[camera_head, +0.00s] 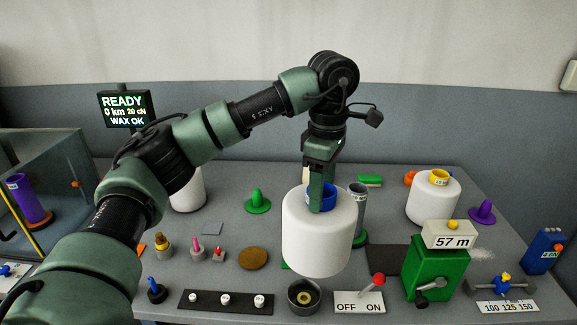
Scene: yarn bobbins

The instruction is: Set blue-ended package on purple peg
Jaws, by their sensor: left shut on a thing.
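The blue-ended package is a large white yarn package (319,240) with a blue end on top, in the middle of the head view. My left gripper (321,196) points down from above and is shut on its blue end. The package is upright and looks raised over the table; what lies beneath it is hidden. The purple peg (482,212) stands empty at the far right of the table, well to the right of my left gripper. My right gripper is not in view.
A yellow-ended white package (433,200) stands just left of the purple peg. A green machine (437,269) with a "57 m" display stands in front of it.

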